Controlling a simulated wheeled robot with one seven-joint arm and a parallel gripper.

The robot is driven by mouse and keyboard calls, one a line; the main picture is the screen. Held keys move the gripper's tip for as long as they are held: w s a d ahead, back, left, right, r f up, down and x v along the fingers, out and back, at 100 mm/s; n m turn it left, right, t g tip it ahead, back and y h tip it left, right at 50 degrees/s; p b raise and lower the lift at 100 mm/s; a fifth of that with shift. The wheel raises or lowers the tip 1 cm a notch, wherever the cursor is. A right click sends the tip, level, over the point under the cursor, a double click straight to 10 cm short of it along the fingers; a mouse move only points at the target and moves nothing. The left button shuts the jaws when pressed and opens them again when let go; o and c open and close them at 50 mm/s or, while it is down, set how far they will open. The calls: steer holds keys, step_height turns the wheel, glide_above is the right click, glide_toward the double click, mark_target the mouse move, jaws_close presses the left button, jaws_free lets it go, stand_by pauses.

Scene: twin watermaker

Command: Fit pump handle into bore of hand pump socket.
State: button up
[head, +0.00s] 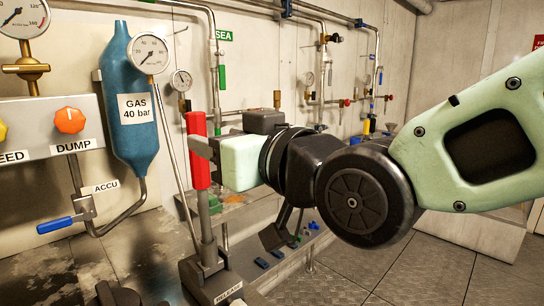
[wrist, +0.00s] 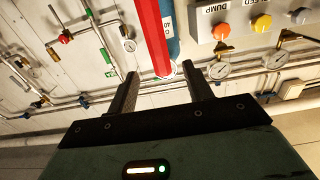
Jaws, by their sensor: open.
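The pump handle, a grey bar with a red grip (head: 197,168), stands nearly upright in the head view. Its lower end meets the dark hand pump socket (head: 193,272) at the bottom; I cannot tell how deep it sits in the bore. My gripper (head: 200,148) is open at the height of the red grip. The socket is not visible in the wrist view.
A blue gas cylinder (head: 130,90) and a panel with an orange dump knob (head: 69,120) stand left of the handle. Gauges and pipes line the wall behind. A low ledge with small blue parts (head: 262,264) lies right of the socket. Open floor (head: 425,270) lies at the right.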

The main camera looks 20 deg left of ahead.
steer(key=v, duration=1)
